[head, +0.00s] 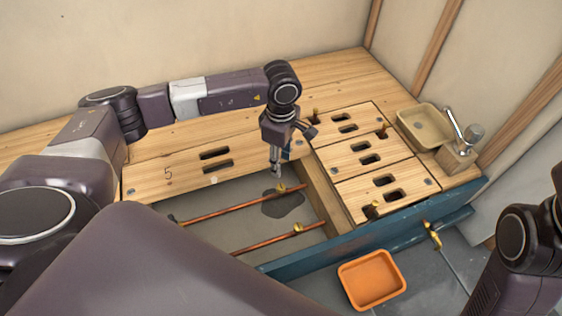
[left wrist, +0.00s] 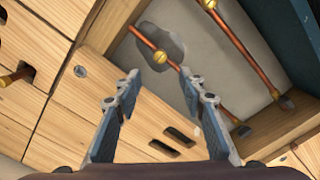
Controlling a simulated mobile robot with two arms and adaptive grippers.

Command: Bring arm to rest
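My left gripper (head: 278,172) hangs fingers-down over the open floor recess, near the brass fitting (head: 281,188) on the farther copper pipe (head: 235,205). In the left wrist view its two fingers (left wrist: 158,88) are spread apart with nothing between them. The brass fitting (left wrist: 160,57) lies beyond the fingertips there, on the pipe beside a dark wet patch (left wrist: 165,42). My right arm (head: 515,255) shows only partly at the lower right, and its gripper is out of view.
Wooden panels with slots (head: 360,155) border the recess on the right. A blue beam (head: 375,242) edges the platform. An orange tray (head: 371,281) sits on the grey floor.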

